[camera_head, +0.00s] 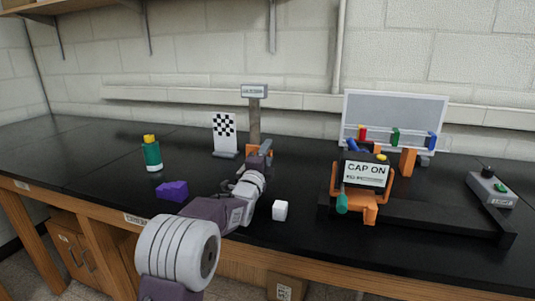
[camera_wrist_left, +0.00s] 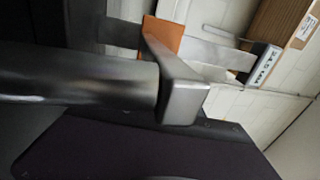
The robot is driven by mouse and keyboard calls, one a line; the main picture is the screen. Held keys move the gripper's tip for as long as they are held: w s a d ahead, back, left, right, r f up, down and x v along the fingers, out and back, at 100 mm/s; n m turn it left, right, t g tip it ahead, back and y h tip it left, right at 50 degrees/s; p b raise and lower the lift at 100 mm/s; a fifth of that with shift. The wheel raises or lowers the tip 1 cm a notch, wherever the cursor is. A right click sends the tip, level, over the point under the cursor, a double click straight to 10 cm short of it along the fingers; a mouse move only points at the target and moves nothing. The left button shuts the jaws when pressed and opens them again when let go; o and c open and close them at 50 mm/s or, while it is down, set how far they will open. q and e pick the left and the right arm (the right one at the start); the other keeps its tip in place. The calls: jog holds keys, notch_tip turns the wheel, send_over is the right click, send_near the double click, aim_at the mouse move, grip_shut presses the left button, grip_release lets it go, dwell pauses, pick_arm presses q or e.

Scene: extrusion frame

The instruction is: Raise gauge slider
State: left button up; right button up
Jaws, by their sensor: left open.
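The gauge is an upright brown post (camera_head: 254,121) with a grey labelled sign (camera_head: 256,91) on top, near the back of the black bench. An orange piece (camera_head: 251,151), which looks like its slider, sits low on the post. My left gripper (camera_head: 262,152) is in front of this piece, partly covering it. In the left wrist view, a grey finger (camera_wrist_left: 184,98) is close up and an orange surface (camera_wrist_left: 163,38) shows behind it. The jaws are open; I cannot tell whether they touch the slider. My right gripper is out of view.
A checkered board (camera_head: 224,130), a green bottle (camera_head: 152,154) and a purple block (camera_head: 172,190) stand left of the gauge. A white cube (camera_head: 280,210) lies right of my left arm. A CAP ON sign (camera_head: 366,173) and a grey button box (camera_head: 491,188) are farther right.

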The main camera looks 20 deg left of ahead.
pick_arm(q)
grip_shut()
dwell(1.1)
dwell(0.3)
